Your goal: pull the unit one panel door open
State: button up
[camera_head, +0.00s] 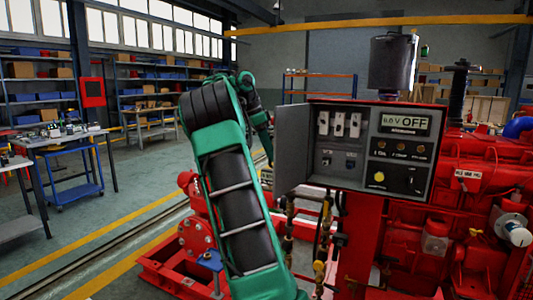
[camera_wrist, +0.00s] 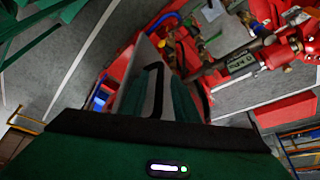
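The control box (camera_head: 368,150) on the red pumpset has a dark frame. Its left compartment is uncovered and shows white breakers (camera_head: 339,124). A plain grey door (camera_head: 292,148) stands swung out at the box's left edge. My gripper (camera_head: 267,152) is at the door's outer left side, mostly hidden behind my green arm. In the wrist view, my gripper (camera_wrist: 158,88) has its dark fingers close to a pale grey slab (camera_wrist: 136,75), which looks like the door. I cannot tell whether the fingers touch it or how far apart they are.
A dark cylinder (camera_head: 392,65) stands above the box. Red pump machinery (camera_head: 470,220) fills the right and lower middle.

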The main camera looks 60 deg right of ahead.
jog(key=shift+r, duration=0.15)
jog(key=v, duration=1)
jog(key=shift+w+r, duration=0.2)
jog(key=shift+w, duration=0.05)
dwell(0.4)
